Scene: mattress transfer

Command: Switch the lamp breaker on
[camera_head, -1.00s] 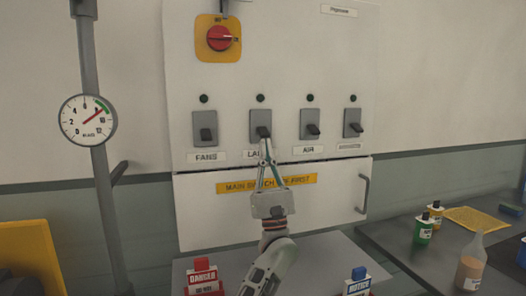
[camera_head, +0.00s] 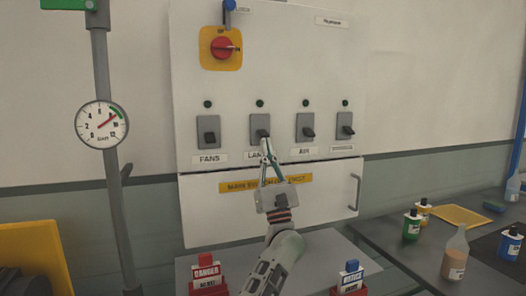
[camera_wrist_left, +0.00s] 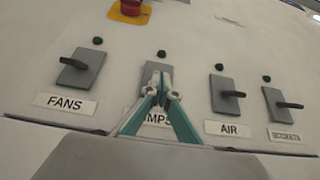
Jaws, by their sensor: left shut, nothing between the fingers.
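The lamp breaker (camera_head: 260,125) is a grey plate with a black lever, second from the left on the white panel. Its label starts "LA" in the head view and ends "MPS" in the left wrist view, partly covered by my fingers. Its dark indicator (camera_head: 260,103) sits above it. My left gripper (camera_head: 266,145) is shut and empty, its tips at the lower part of the lever. In the left wrist view the tips (camera_wrist_left: 158,90) cover the lever of the lamp breaker (camera_wrist_left: 150,72); I cannot tell whether they touch it. My right gripper is not in view.
The fans breaker (camera_head: 208,132) is left of it, the air breaker (camera_head: 305,127) and sockets breaker (camera_head: 345,126) right. A red main switch (camera_head: 222,48) is above. A yellow-labelled lower door (camera_head: 210,215) has a handle (camera_head: 355,192). Danger (camera_head: 207,276) and notice (camera_head: 350,277) blocks stand below.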

